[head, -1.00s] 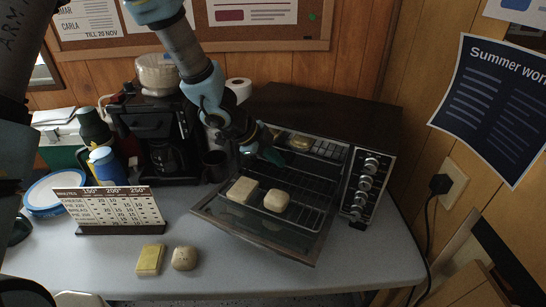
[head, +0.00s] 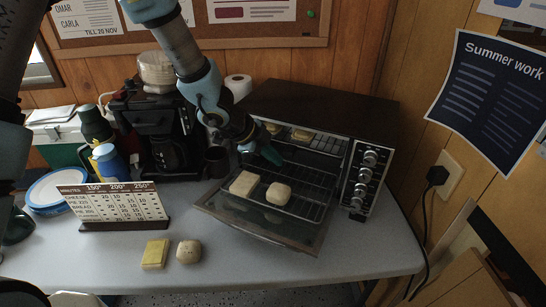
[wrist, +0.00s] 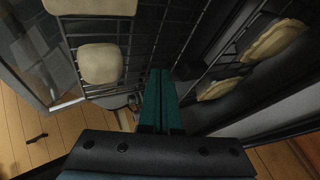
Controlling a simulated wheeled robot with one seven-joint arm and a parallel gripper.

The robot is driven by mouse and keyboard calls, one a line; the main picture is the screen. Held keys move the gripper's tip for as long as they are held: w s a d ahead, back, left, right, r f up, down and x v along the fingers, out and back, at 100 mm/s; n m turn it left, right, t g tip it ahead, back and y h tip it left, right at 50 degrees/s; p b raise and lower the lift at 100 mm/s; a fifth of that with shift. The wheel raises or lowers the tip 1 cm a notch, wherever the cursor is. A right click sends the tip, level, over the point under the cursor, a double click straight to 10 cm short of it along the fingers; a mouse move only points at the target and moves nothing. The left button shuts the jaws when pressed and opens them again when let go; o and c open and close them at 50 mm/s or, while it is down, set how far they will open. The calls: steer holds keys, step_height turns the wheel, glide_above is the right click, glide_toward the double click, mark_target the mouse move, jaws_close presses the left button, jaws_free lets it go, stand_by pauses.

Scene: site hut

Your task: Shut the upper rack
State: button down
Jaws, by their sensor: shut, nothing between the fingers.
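The toaster oven (head: 330,110) stands on the counter with its glass door (head: 265,238) hanging open toward me. The upper rack (head: 325,144) carries two pale pieces of food (head: 302,135), one partly behind my arm. In the wrist view this rack (wrist: 196,66) is on the right with two pie-like pieces (wrist: 270,38). How far it stands out is hard to tell. The lower rack (head: 308,207) is drawn out above the door with a square pale piece (head: 244,183) and a rounder one (head: 278,193). My gripper (head: 271,155) is shut and empty at the oven's mouth, its green fingers between the racks in the wrist view.
A coffee maker (head: 160,130) and a dark mug (head: 217,161) stand left of the oven. A times chart (head: 122,204) stands in front, with a yellow block (head: 155,253) and a round tan piece (head: 189,251) nearby. The front right counter is clear.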

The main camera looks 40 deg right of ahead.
steer(key=a+p+v, duration=0.1)
steer(key=p+v, duration=0.1)
steer(key=v, duration=0.8)
steer(key=w+a+r+n+t+y, duration=0.35)
steer(key=w+a+n+t, duration=0.35)
steer(key=w+a+n, duration=1.15)
steer(key=s+a+n+g+y, duration=0.1)
steer(key=s+a+n, duration=0.2)
steer(key=a, duration=0.5)
steer(key=s+a+r+n+g+y, duration=0.1)
steer(key=s+a+n, duration=0.2)
steer(key=a, duration=0.5)
steer(key=s+a+n+g+y, duration=0.1)
steer(key=s+a+n, duration=0.2)
steer(key=a+n, duration=0.2)
steer(key=a, duration=0.3)
steer(key=shift+s+r, duration=0.3)
steer(key=shift+r, duration=0.1)
